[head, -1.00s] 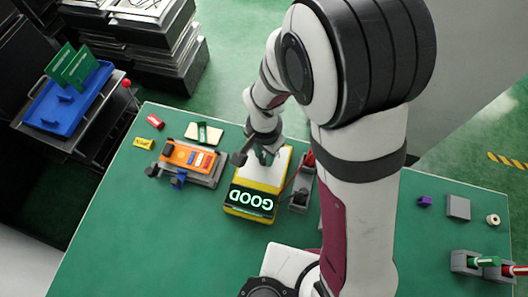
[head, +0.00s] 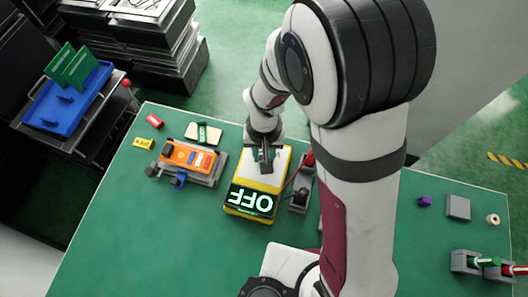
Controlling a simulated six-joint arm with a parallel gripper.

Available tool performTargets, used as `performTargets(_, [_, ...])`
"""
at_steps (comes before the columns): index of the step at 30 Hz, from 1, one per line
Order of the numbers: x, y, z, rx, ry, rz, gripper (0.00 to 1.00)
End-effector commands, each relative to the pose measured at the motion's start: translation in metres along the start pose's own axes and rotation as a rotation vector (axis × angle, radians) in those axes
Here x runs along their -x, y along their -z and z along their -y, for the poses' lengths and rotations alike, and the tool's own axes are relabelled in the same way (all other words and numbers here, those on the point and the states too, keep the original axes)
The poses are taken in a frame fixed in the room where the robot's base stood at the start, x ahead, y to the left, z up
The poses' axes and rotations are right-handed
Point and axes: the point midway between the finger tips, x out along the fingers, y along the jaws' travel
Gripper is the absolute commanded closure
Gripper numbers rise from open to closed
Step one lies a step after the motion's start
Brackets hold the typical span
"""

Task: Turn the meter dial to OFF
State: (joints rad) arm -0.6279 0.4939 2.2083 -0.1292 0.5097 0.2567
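The yellow meter (head: 234,206) lies on the green table, with a pale face and a dark display (head: 251,201) at its near end. The display shows OFF in bright letters, upside down in the picture. My gripper (head: 265,168) points down over the pale face of the meter. The dial is hidden under my gripper, so its angle and any contact with the fingers do not show. The gripper is seen nearly edge-on, and the gap between its fingers cannot be made out.
An orange device in a grey fixture (head: 187,157) stands left of the meter. A grey holder with probes (head: 301,193) stands close on the right. Red and green plugs in grey blocks (head: 466,263) sit at the far right. The front left table is clear.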

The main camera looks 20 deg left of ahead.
Motion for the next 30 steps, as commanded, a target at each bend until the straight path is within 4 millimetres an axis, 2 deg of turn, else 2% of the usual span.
performTargets(17, [0.0003, 0.0014, -0.0001, 0.038, 0.0, -0.004, 1.0])
performTargets(18, [0.0003, 0.0014, -0.0001, 0.038, 0.0, -0.004, 0.68])
performTargets(23, [0.0002, 0.0011, 0.0, 0.037, 0.0, -0.003, 0.4])
performTargets(30, [0.0002, 0.0006, 0.0, 0.036, 0.0, -0.002, 0.4])
